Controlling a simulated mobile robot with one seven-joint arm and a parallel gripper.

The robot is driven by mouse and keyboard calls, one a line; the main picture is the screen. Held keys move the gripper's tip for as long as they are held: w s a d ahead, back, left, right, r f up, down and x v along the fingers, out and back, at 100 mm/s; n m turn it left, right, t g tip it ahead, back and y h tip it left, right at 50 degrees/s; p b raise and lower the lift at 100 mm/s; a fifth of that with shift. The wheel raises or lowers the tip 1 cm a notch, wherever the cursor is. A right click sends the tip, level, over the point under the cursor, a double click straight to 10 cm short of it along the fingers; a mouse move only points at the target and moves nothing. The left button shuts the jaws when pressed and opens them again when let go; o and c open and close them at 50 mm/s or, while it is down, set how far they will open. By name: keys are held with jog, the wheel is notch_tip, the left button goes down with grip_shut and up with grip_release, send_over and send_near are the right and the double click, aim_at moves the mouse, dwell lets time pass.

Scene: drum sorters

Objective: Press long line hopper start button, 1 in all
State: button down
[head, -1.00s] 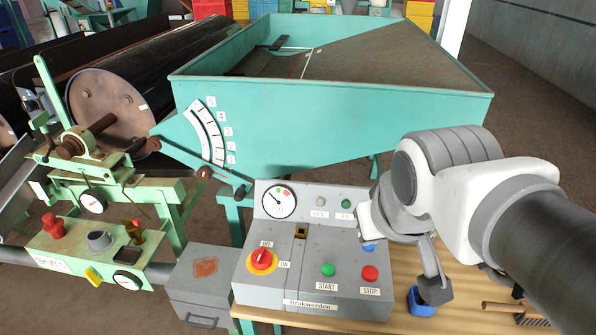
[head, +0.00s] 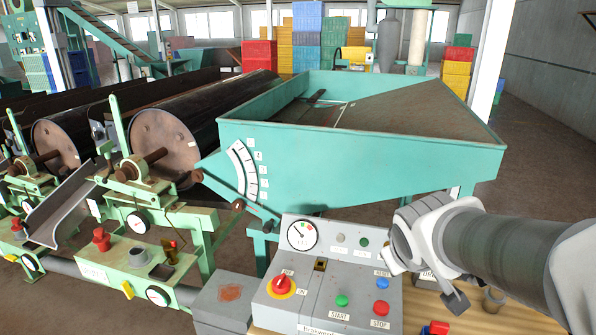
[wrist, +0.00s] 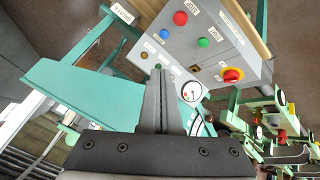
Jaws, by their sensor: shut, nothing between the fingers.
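The grey control box (head: 285,310) stands on a wooden surface in front of the teal hopper (head: 350,150). Its green button (head: 342,300) is labelled START. The green button also shows in the wrist view (wrist: 203,42). A red STOP button (head: 381,308) is right of it and a blue button (head: 382,283) is above the red one. My gripper (wrist: 160,72) is shut and empty, with both fingers side by side. In the head view my wrist is at the box's right upper side. The fingers look apart from the green button; their exact height above the box is unclear.
A red-and-yellow rotary switch (head: 282,286) and a dial gauge (head: 302,235) are on the box. A small red and blue object (head: 436,328) lies on the wood to the right. Green drum machinery (head: 140,255) stands at the left.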

jog(key=w+f+n+t+y+p, duration=0.1)
jog(key=w+f+n, duration=0.4)
jog(key=w, duration=0.4)
jog(key=n+y+p, duration=0.1)
jog(key=n+y, duration=0.4)
send_over(346, 302)
notch_tip(346, 302, down, 8)
jog(key=shift+a, duration=0.1)
notch_tip(346, 302, down, 9)
jog(key=b, duration=0.8)
jog(key=shift+r, duration=0.1)
dwell(1.0)
jog(key=shift+f+b, duration=0.4)
jog(key=shift+b, duration=0.05)
